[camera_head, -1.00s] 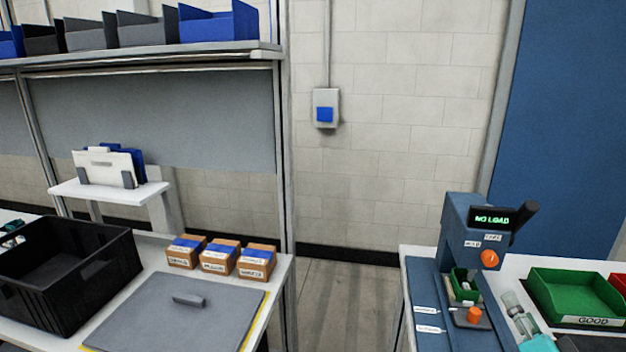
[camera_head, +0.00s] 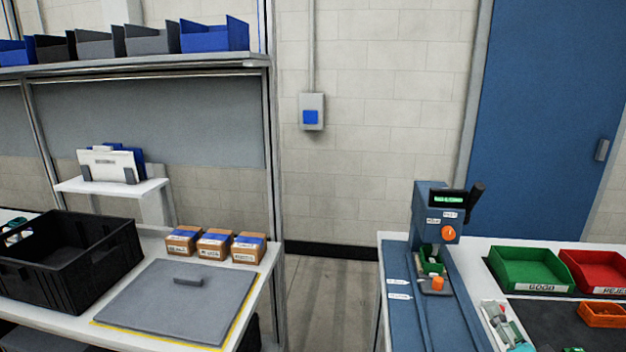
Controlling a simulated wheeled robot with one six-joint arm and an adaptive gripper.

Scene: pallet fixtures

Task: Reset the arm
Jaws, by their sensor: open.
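My gripper and arm cannot be made out in the head view. The blue test station (camera_head: 428,205) with a dark lever stands on the right bench. Its small display (camera_head: 448,199) is lit green, with text too small to read. A small green holder (camera_head: 430,262) and an orange button (camera_head: 437,283) sit at its foot. An orange knob (camera_head: 448,234) is on its front.
A black crate (camera_head: 105,262), a grey lidded plate (camera_head: 180,302) and small labelled boxes (camera_head: 215,245) are on the left bench. Green (camera_head: 528,268) and red (camera_head: 597,270) bins and an orange tray (camera_head: 604,314) are on the right bench. Open floor (camera_head: 328,300) lies between the benches.

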